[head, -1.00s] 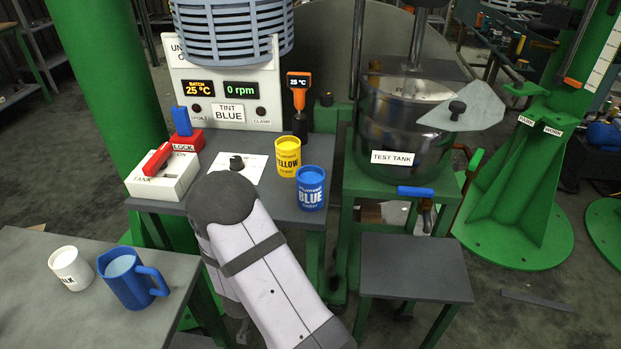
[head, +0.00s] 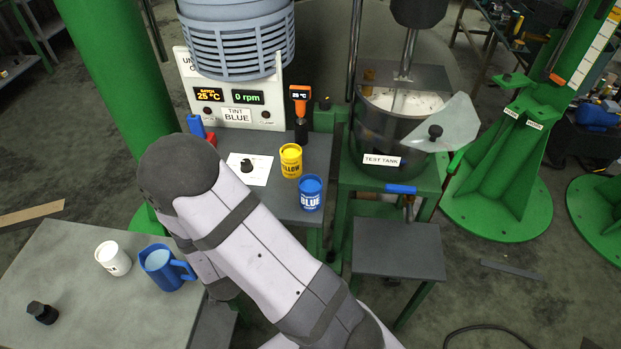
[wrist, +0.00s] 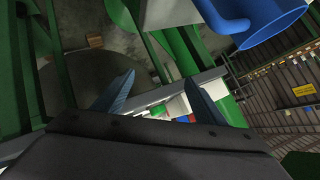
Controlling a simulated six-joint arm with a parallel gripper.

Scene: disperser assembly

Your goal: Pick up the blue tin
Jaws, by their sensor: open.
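The blue tin (head: 310,194) stands upright on the grey bench at its right front edge, labelled BLUE. The yellow tin (head: 291,160) stands just behind it and to its left. My gripper is hidden in the head view, where my arm rises left of the tins. In the wrist view my gripper (wrist: 159,88) shows two separated fingers, open, with nothing held between them. I cannot make out the blue tin in the wrist view.
A blue jug (head: 167,268) and white cup (head: 113,258) stand on the left table; the jug also shows in the wrist view (wrist: 270,22). The test tank (head: 385,140) is right of the bench. A low grey stool (head: 400,264) is clear.

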